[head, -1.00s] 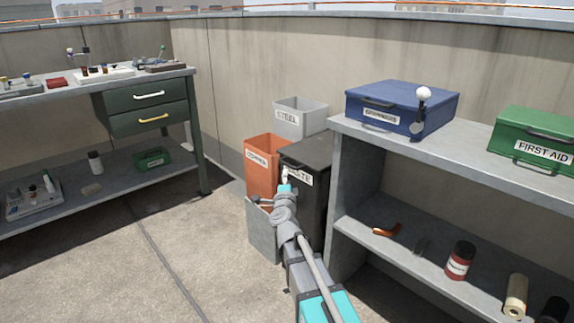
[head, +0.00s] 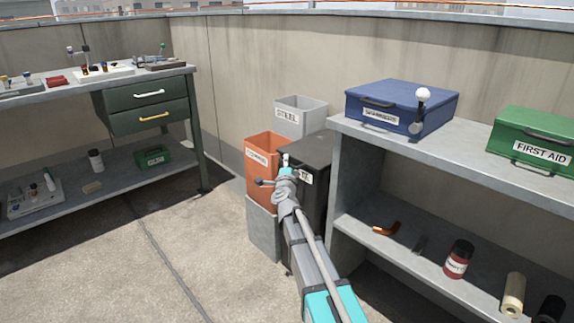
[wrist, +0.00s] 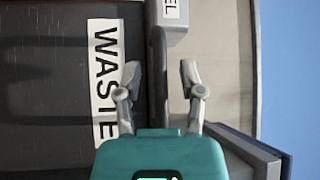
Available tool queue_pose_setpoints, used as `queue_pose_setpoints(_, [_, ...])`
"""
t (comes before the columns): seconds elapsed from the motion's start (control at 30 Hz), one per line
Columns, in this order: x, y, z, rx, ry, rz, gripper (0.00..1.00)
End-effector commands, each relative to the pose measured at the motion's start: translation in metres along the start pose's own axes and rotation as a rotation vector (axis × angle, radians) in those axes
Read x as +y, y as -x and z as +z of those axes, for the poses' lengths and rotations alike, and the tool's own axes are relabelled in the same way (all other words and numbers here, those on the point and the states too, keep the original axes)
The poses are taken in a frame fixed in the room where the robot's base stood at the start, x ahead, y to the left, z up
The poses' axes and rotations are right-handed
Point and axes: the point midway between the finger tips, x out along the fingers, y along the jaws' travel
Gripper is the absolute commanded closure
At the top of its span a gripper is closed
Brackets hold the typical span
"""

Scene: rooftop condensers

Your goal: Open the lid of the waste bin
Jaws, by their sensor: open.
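The waste bin is black, and its dark lid (head: 308,149) lies flat and closed in the head view. My arm and gripper (head: 286,164) are in front of the bin and hide much of its front and label. In the wrist view the picture is turned sideways, with the white WASTE label (wrist: 105,75) on the bin front at left. My gripper (wrist: 160,82) is open, its two fingers apart on either side of the lid's dark front edge (wrist: 157,60). I cannot tell whether either finger touches it.
An orange bin (head: 262,152) stands left of the waste bin, and a light grey steel bin (head: 300,115) stands behind. A grey shelf unit (head: 345,200) is close on the right, carrying a blue box (head: 400,103) and a green first aid box (head: 535,135). The floor (head: 190,265) at left is clear.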

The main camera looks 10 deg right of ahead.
Motion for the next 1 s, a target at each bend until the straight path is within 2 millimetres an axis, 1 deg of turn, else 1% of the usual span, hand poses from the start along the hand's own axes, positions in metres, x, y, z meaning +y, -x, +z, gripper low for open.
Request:
queue_pose_setpoints(0.03, [0.000, 0.000, 0.000, 0.000, 0.000, 0.000, 0.53])
queue_pose_setpoints(0.17, [0.000, 0.000, 0.000, 0.000, 0.000, 0.000, 0.77])
queue_pose_setpoints(0.2, [0.000, 0.000, 0.000, 0.000, 0.000, 0.000, 0.84])
queue_pose_setpoints(0.3, [0.000, 0.000, 0.000, 0.000, 0.000, 0.000, 1.00])
queue_pose_setpoints(0.73, [-0.002, 0.000, 0.000, 0.000, 0.000, 0.000, 1.00])
queue_pose_setpoints(0.87, [-0.006, -0.001, -0.001, 0.000, 0.000, 0.000, 1.00])
queue_pose_setpoints(1.0, [-0.015, -0.003, -0.003, 0.000, 0.001, 0.000, 1.00])
